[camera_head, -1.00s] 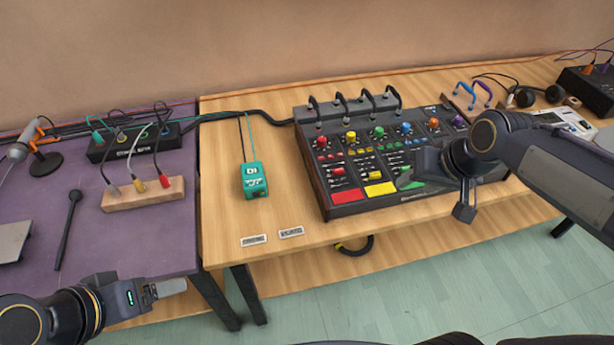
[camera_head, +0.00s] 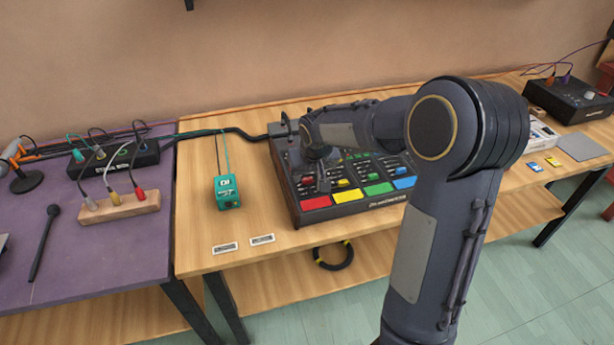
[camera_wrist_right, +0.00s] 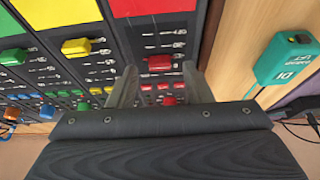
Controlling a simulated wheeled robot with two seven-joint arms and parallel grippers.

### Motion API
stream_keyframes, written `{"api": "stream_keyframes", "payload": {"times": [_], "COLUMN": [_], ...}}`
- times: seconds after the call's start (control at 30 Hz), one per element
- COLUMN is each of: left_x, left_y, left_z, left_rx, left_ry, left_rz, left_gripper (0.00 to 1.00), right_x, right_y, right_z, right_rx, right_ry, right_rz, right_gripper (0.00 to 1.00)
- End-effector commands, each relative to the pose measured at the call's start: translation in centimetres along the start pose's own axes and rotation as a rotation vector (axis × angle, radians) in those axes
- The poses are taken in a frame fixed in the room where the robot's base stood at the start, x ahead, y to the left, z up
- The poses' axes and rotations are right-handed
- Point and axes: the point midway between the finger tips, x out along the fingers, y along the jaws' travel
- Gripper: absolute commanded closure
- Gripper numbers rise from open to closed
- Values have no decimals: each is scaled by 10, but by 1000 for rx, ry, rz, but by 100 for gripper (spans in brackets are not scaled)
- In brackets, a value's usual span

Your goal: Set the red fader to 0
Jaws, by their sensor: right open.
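The black mixer (camera_head: 372,201) stands on the wooden table with a row of coloured pads along its front. The red fader (camera_head: 308,180) is a small red cap in the leftmost column, behind the red pad (camera_head: 315,203). In the right wrist view the red fader (camera_wrist_right: 159,63) sits just beyond my fingertips, roughly in line with the gap between them. Its scale numbers are too small to read. My right gripper (camera_head: 318,158) is open and empty over the mixer's left side. In the wrist view its two fingers (camera_wrist_right: 160,82) straddle the red column. My left gripper is out of view.
The yellow fader (camera_wrist_right: 76,46) and green fader (camera_wrist_right: 13,56) are in neighbouring columns. A teal DI box (camera_head: 228,193) lies left of the mixer, with bare wood between. Cables (camera_head: 225,132) run behind. My right arm hides the mixer's right part.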

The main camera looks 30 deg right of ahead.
Motion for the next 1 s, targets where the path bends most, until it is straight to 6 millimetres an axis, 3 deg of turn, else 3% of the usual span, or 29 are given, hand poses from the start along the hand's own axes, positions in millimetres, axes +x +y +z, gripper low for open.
{"api": "stream_keyframes", "payload": {"times": [0.13, 0.43, 0.77, 1.0], "left_x": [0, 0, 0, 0], "left_y": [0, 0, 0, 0], "left_z": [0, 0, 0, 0], "left_rx": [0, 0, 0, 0], "left_ry": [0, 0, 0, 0], "left_rz": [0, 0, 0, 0], "left_gripper": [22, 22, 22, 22], "right_x": [12, 15, 14, 15], "right_y": [0, 0, 0, 0], "right_z": [0, 0, 0, -1], "right_rx": [0, -1, -1, -1], "right_ry": [-1, 0, 0, 0], "right_rz": [0, -1, -1, -1], "right_gripper": [55, 55, 98, 100]}}
